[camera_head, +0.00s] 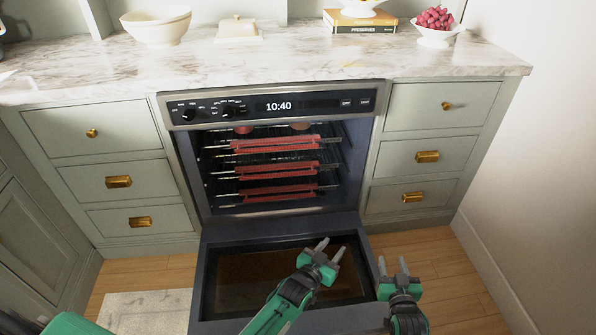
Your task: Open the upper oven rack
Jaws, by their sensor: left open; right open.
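The oven (173,108) stands open, its door (208,270) folded down in front. Inside, several wire racks with red front guards are stacked, all sitting within the cavity. The upper rack (275,144) is the topmost one with a red guard, and reddish round items sit above it, partly hidden by the control panel. My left gripper (327,251) is open and empty, over the lowered door and below the racks. My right gripper (392,265) is open and empty, near the door's right edge. Neither gripper touches a rack.
Drawers with brass handles flank the oven on the left (119,182) and right (428,157). A marble counter (280,65) above holds a white bowl (157,27), a butter dish (237,30), books (360,26) and a bowl of red fruit (437,37). A wall stands at right.

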